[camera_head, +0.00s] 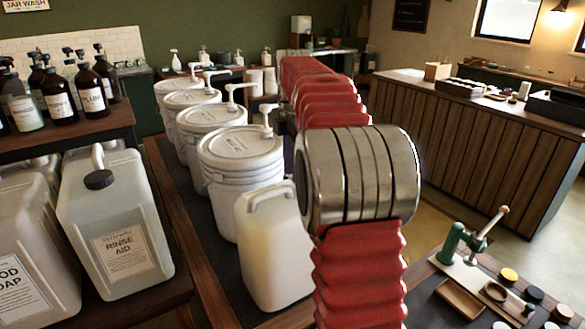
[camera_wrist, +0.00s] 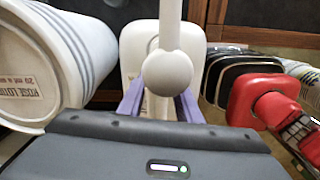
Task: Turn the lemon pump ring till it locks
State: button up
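In the wrist view, a white pump with a round knob (camera_wrist: 167,72) stands in front of my gripper (camera_wrist: 160,105). The two purple-grey fingers lie on either side of the white pump part below the knob. I cannot tell whether they touch it. The ring itself is mostly hidden by the knob and my gripper body. In the head view, the nearest white bucket (camera_head: 240,150) carries a white pump (camera_head: 266,118), close by my red arm, which hides most of my gripper. The lid labels are too small to read, so I cannot tell which is lemon.
More pump buckets (camera_head: 210,120) stand in a row behind. A white jug (camera_head: 270,250) stands in front of the nearest bucket. A rinse aid jug (camera_head: 118,235) and brown bottles (camera_head: 90,90) are at left. A bucket labelled rose (camera_wrist: 30,60) fills the wrist view's left side.

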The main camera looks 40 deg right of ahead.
jog(key=shift+c, duration=0.7)
grip_shut()
jog(key=shift+w+m, duration=0.15)
jog(key=shift+m, duration=0.15)
jog(key=m, duration=0.1)
jog(key=w+m, duration=0.1)
jog(key=m, duration=0.1)
jog(key=shift+d, duration=0.2)
jog(key=m, duration=0.2)
jog(key=w+m, duration=0.1)
jog(key=shift+d+m, duration=0.4)
jog(key=m, duration=0.2)
jog(key=w+d+m, duration=0.1)
jog(key=m, duration=0.1)
jog(key=shift+d+m, duration=0.2)
jog(key=shift+m, duration=0.1)
jog(key=m, duration=0.1)
jog(key=d+m, duration=0.1)
jog(key=m, duration=0.2)
jog(key=shift+w+d+r+m, duration=0.1)
jog(key=shift+d+m, duration=0.2)
jog(key=shift+d, duration=0.05)
